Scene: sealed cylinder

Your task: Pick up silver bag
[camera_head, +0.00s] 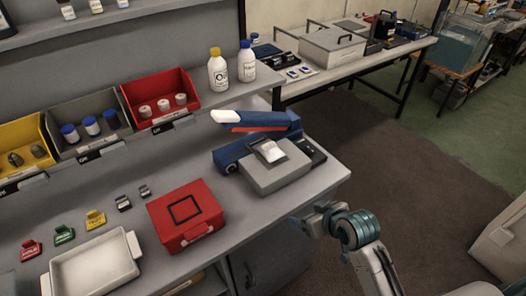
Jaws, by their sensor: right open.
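A small pale silver piece (270,151), which looks like the silver bag, lies on top of the grey box-shaped part of a blue and grey machine (275,178). It is too small to make out in detail. The machine's blue arm with a white tip is raised behind it. My right gripper (305,222) is at the lower right, in front of the bench edge, below and to the right of the machine and clear of the bag. It is open, and nothing shows in it. My left gripper is not in view.
A red case (186,236) and a white tray (96,268) stand on the bench left of the machine, near several small coloured tags. Two white bottles (218,72) stand behind the machine.

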